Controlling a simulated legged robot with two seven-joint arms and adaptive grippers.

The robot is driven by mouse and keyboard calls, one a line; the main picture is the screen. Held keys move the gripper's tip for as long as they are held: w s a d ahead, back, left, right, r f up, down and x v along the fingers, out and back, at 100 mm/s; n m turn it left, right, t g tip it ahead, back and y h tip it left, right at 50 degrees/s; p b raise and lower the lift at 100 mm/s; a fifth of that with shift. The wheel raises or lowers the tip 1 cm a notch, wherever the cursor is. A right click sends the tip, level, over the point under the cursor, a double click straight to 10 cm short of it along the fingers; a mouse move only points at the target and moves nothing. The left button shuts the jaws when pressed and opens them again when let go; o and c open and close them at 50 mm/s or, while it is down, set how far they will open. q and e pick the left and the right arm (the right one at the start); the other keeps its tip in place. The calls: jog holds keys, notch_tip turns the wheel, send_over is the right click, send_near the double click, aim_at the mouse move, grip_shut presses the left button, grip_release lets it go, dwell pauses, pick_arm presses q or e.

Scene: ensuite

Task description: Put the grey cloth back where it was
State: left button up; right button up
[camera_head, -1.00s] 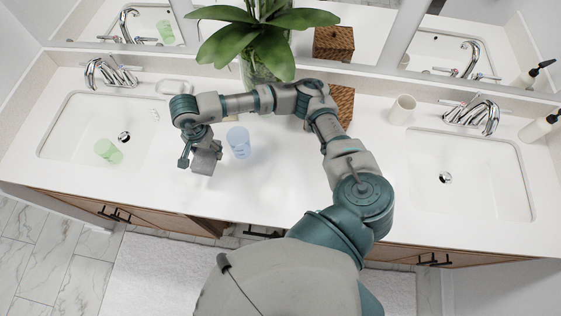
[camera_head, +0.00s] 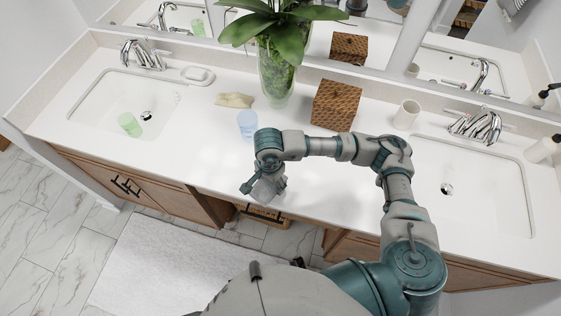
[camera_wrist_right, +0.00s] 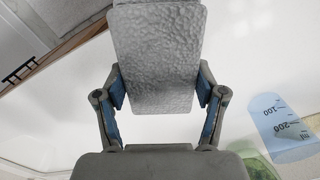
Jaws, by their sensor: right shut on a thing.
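My right gripper (camera_head: 264,188) is above the front part of the white counter, near its front edge. In the right wrist view it is shut on the grey cloth (camera_wrist_right: 157,50), a flat, textured grey piece that sticks out beyond the fingers. The cloth is hard to separate from the grey gripper in the head view. My left gripper is not in view.
A blue cup (camera_head: 247,125) stands behind my gripper. A green cup (camera_head: 129,125) is in the left sink. A beige sponge-like thing (camera_head: 233,100), plant vase (camera_head: 277,75) and woven box (camera_head: 336,105) stand farther back. The counter's middle front is clear.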

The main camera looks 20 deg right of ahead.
jog(key=w+d, duration=0.1)
jog(key=w, duration=0.2)
jog(key=w+d, duration=0.2)
jog(key=w, duration=0.1)
jog(key=w+d+f+p, duration=0.1)
jog(key=w+d, duration=0.1)
jog(key=w, duration=0.1)
jog(key=shift+w, duration=0.4)
notch_tip(320, 180, down, 3)
jog(key=shift+f+p, duration=0.15)
jog(key=shift+p, duration=0.25)
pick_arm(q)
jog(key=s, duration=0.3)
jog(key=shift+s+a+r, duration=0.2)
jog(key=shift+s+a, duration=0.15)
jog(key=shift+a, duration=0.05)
pick_arm(e)
jog(key=shift+f, duration=0.1)
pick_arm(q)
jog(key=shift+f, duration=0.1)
pick_arm(e)
jog(key=shift+f, duration=0.1)
jog(key=o, duration=1.1)
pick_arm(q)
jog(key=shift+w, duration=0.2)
